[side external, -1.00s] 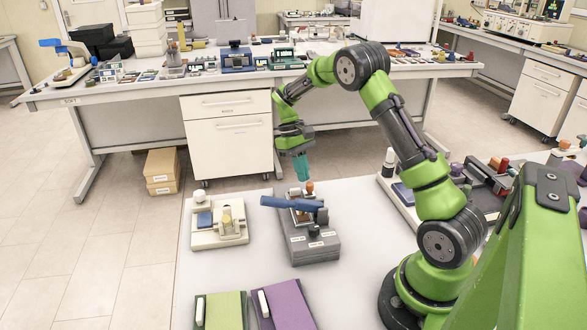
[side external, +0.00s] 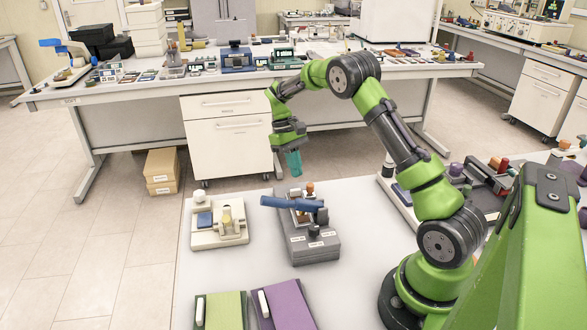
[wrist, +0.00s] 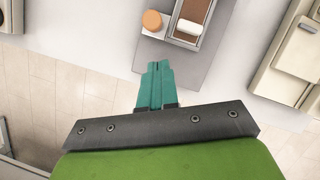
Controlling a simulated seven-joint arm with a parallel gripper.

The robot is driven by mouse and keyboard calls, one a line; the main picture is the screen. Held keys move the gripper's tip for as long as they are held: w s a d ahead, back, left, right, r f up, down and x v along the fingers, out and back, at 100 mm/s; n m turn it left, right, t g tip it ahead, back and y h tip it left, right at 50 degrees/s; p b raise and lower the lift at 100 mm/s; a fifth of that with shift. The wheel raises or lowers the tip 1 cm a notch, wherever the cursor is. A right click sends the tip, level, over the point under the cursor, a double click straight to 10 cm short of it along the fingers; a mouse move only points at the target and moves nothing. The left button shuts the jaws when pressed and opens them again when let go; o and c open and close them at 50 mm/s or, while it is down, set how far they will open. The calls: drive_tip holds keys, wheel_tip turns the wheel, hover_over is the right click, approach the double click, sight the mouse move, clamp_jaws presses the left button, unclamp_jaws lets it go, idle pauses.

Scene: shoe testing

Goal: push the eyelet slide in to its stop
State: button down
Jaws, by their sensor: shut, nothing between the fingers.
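My gripper (side external: 294,172) has its teal fingers pressed together, empty, pointing down just behind the grey machine (side external: 318,250). The fingers also show in the wrist view (wrist: 155,66), apart from the machine. The machine carries a blue lever (side external: 288,204) and an orange knob (side external: 309,187) at its far end. In the wrist view the orange knob (wrist: 152,20) sits beside a channel with a brown strip (wrist: 194,8) and a pale rounded piece (wrist: 187,28). I cannot tell which part is the eyelet slide; the lever hides part of the machine top in the side view.
A cream fixture (side external: 219,236) with a blue pad stands left of the machine. Green (side external: 226,310) and purple (side external: 290,305) panels lie at the front. Another fixture (side external: 400,195) stands to the right.

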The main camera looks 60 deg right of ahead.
drive_tip(key=w+v, duration=0.1)
drive_tip(key=v, duration=0.9)
drive_tip(key=x, duration=0.9)
drive_tip(key=shift+d+f, duration=0.1)
drive_tip(key=s, duration=0.2)
drive_tip(key=shift+s+a+f, duration=0.35)
drive_tip(key=shift+a+f, duration=0.05)
drive_tip(key=shift+s+a, duration=0.2)
drive_tip(key=shift+s, duration=0.5)
drive_tip(key=shift+s, duration=0.1)
drive_tip(key=shift+s+a, duration=0.2)
drive_tip(key=shift+s, duration=0.15)
drive_tip(key=shift+f, duration=0.1)
